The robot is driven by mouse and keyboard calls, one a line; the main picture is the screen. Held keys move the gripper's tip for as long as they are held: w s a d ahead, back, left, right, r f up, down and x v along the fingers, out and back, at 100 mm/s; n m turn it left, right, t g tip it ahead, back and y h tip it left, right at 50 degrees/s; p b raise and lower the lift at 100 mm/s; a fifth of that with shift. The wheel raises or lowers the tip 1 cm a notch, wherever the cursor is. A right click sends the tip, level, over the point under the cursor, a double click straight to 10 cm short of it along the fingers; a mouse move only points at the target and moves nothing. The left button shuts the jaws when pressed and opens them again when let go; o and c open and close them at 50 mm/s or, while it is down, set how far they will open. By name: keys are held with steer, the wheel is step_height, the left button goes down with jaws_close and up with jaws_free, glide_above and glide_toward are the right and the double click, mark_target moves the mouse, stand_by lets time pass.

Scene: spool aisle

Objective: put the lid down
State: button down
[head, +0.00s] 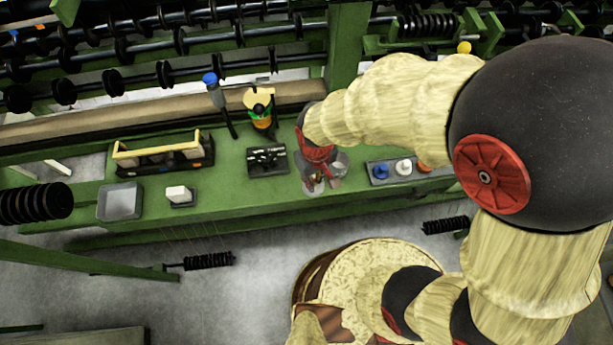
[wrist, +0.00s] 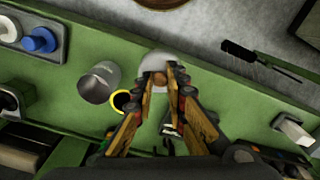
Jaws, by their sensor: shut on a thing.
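My gripper (wrist: 172,82) is shut on the brown knob (wrist: 158,78) of a pale grey round lid (wrist: 158,59) in the wrist view. The lid is beyond the fingertips, over the green bench near its edge; I cannot tell whether it touches the bench. A grey metal cup (wrist: 95,86) stands just left of the lid, apart from it. In the head view my gripper (head: 316,184) is low over the bench, with the cup (head: 340,164) close on its right. The lid is mostly hidden there.
A tray with blue and white pieces (head: 379,180) lies to the right on the green bench (head: 228,178). A black tray (head: 267,172) lies left of my gripper. Farther left are a white block (head: 178,194), a grey bin (head: 120,203) and a toolbox (head: 160,160).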

steer(key=w+f, duration=0.1)
steer(key=f, duration=0.1)
steer(key=w+a+f+b, duration=0.1)
steer(key=w+f, duration=0.1)
steer(key=w+a+f+b, duration=0.1)
steer(key=f, duration=0.1)
steer(key=shift+w+a+f, duration=0.25)
steer(key=shift+w, duration=0.1)
steer(key=shift+f+b, duration=0.65)
steer(key=shift+f, duration=0.65)
steer(key=shift+f, duration=0.2)
steer(key=c, duration=1.8)
jaws_free()
steer(key=shift+r, duration=0.2)
